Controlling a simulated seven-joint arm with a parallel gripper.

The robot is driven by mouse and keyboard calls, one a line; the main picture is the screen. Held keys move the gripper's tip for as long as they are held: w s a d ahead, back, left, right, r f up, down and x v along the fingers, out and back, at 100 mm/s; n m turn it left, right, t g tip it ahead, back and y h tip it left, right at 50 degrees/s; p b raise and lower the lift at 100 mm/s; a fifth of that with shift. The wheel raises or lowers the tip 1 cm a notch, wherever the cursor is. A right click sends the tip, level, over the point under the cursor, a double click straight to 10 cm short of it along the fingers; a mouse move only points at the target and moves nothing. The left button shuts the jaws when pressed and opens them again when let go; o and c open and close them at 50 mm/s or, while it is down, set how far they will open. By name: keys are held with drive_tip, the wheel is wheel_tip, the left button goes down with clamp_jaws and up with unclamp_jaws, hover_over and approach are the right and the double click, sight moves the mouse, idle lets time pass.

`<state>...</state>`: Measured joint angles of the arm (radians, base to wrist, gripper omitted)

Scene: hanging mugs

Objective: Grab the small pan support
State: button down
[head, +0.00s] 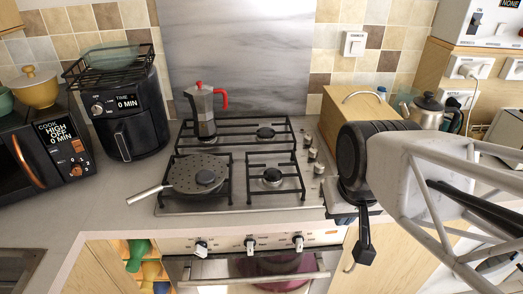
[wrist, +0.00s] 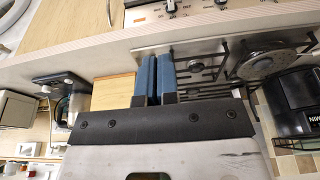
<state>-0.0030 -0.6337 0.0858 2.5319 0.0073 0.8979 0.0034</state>
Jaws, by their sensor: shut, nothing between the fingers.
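The gas hob (head: 240,206) carries black metal pan supports. The front right pan support (head: 288,164) is bare around its burner, as is the rear right one (head: 283,136). I cannot tell for sure which one counts as the small one. Pan-support bars also show in the wrist view (wrist: 212,72), beyond and right of my fingers. My gripper (wrist: 157,60) has its blue fingers shut together, with nothing between them. It is apart from the supports, to the right of the hob; its fingertips are hard to make out in the head view.
A grey pan (head: 195,174) stands on the front left, its handle pointing left. A moka pot (head: 204,110) stands behind it. An air fryer (head: 127,115) and microwave (head: 45,150) stand left. A wooden box (head: 345,104) and kettle (head: 428,108) stand right. Counter left of the hob is clear.

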drive_tip(key=w+a+f+t, duration=0.4)
drive_tip(key=f, duration=0.3)
drive_tip(key=w+a+f+n+t+y, duration=0.1)
drive_tip(key=w+a+f+t, duration=0.3)
drive_tip(key=f, duration=0.3)
drive_tip(key=shift+w+a+n+y, duration=0.3)
drive_tip(key=shift+w+a, duration=0.2)
drive_tip(key=shift+a, duration=0.25)
approach(262, 176)
drive_tip(key=w+f, duration=0.1)
drive_tip(key=w, duration=0.3)
drive_tip(key=w+a, duration=0.1)
drive_tip(key=w, duration=0.2)
drive_tip(key=w+f, duration=0.1)
drive_tip(key=w, duration=0.3)
drive_tip(key=shift+w+a+f, duration=0.3)
drive_tip(key=shift+w+f, duration=0.05)
drive_tip(key=shift+f, duration=0.7)
drive_tip(key=shift+s, duration=0.15)
drive_tip(key=shift+s+d, duration=0.2)
drive_tip(key=shift+s, duration=1.15)
drive_tip(key=shift+s+d, duration=0.15)
drive_tip(key=shift+s, duration=1.15)
